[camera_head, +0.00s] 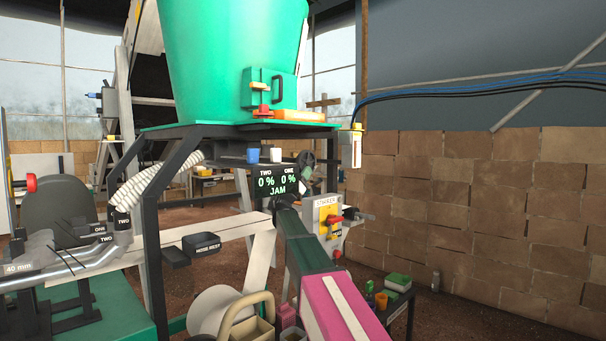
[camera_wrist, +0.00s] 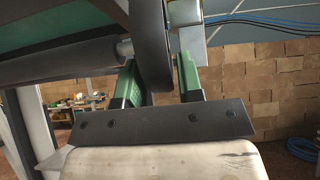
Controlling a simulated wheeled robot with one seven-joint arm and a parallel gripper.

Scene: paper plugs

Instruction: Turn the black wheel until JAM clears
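The black wheel (camera_wrist: 151,40) shows nearly edge-on in the wrist view, beside a grey shaft on its left. My gripper (camera_wrist: 157,64) has its two green fingers apart, one on each side of the wheel's rim. Contact on the left is unclear. In the head view a dark spoked wheel (camera_head: 307,158) shows behind the display (camera_head: 278,180), which reads TWO 0 %, ONE 0 % and JAM. My gripper's fingers are hidden there behind my arm and the display.
A green hopper (camera_head: 235,60) stands on a dark frame above. A control box (camera_head: 328,217) with a red knob is right of my arm. White and blue cups (camera_head: 253,155) stand on a shelf by the display. A low table (camera_head: 393,297) stands by the brick wall at right.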

